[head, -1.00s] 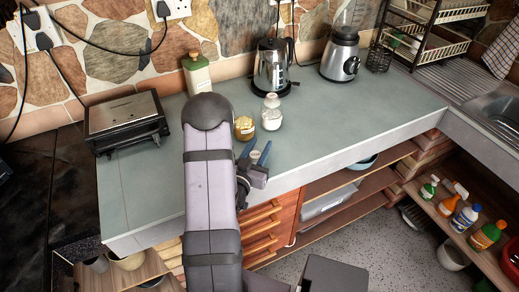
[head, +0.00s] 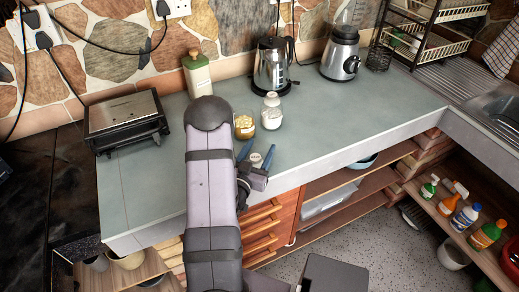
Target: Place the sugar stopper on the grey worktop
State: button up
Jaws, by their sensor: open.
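My gripper (head: 257,151) is low over the grey worktop (head: 330,125) near its front edge, its two blue fingers spread apart. A small pale piece (head: 256,161), probably the sugar stopper, shows between the fingers. It appears to be at worktop level, but its contact with the surface is too small to tell. Behind the gripper stands a glass jar of white contents (head: 271,114), probably sugar. Its top is too small to read clearly. A jar with golden contents (head: 244,127) stands to its left, partly hidden by my arm.
A toaster-like grill (head: 126,122) is at the left. The worktop right of the jars is clear.

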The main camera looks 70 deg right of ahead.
aim_at(255, 161)
jog(key=shift+r, duration=0.1)
jog(key=shift+r, duration=0.15)
jog(key=a, duration=0.6)
jog(key=shift+w+a+r, duration=0.1)
jog(key=shift+a, duration=0.65)
